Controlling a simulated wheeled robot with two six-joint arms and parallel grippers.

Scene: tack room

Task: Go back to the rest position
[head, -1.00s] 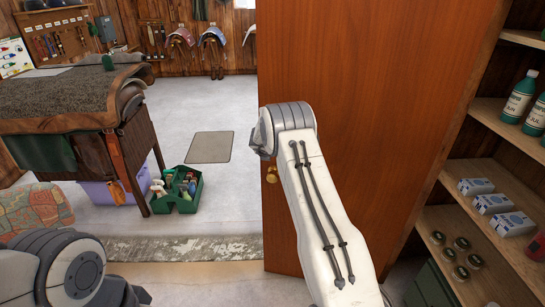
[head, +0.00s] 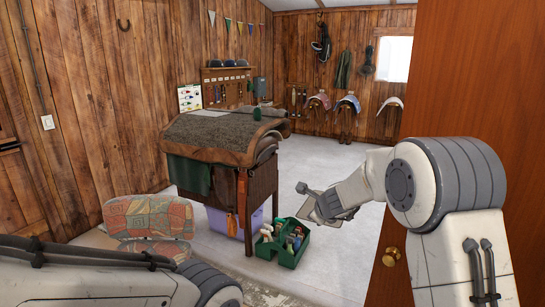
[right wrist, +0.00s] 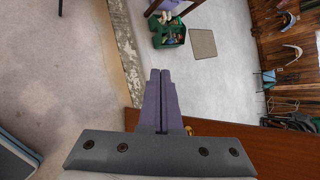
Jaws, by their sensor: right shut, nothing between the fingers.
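My right gripper (head: 312,203) is in front of the open doorway in the head view, to the left of the door's edge. The right wrist view shows its two fingers (right wrist: 160,75) pressed together with nothing between them, over pale floor. My right arm is bent, with its large joint in front of the door. My left arm lies across the bottom left of the head view, and its gripper is out of the picture.
The brown door (head: 458,85) with a brass knob (head: 391,257) stands close at the right. Grey floor (head: 345,240) is open between tote and door.

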